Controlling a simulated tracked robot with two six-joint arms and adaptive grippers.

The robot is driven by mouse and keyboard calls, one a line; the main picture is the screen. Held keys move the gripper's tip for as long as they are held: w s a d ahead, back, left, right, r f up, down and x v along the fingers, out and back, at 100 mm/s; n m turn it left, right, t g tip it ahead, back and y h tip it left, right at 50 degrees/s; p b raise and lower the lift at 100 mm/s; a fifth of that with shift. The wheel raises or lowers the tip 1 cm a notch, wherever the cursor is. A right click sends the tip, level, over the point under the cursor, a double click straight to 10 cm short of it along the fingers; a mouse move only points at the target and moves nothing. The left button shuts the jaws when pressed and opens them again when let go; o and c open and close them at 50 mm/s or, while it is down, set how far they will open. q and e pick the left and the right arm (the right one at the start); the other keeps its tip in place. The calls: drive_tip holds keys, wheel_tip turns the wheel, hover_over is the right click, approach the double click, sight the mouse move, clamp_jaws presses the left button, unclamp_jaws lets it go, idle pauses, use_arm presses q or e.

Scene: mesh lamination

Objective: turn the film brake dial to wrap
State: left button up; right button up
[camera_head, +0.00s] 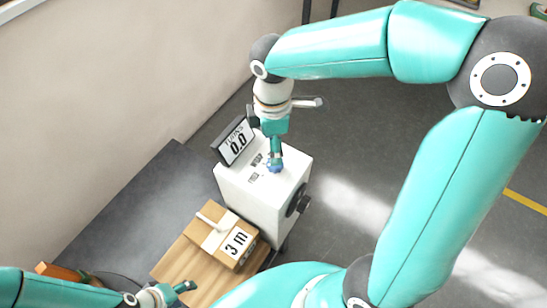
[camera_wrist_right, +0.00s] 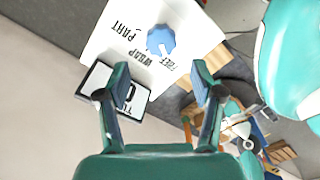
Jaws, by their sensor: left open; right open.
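The film brake dial (camera_wrist_right: 160,40) is a blue knob on the white top of a box-shaped machine (camera_head: 236,190). Black words, among them PART and WRAP, are printed beside it in the right wrist view. My left gripper (camera_head: 175,291) is open at the lower left, away from the machine.
A display (camera_head: 235,145) reading TURNS 0.0 stands at the machine's back edge, close to my right gripper. A black knob (camera_head: 298,201) is on the machine's side. A cardboard box (camera_head: 215,243) labelled 3 m sits in front. Grey floor lies to the right.

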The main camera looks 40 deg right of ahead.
sight(275, 169)
wheel_tip(275, 169, down, 7)
drive_tip(key=shift+r, duration=0.1)
idle(0.3)
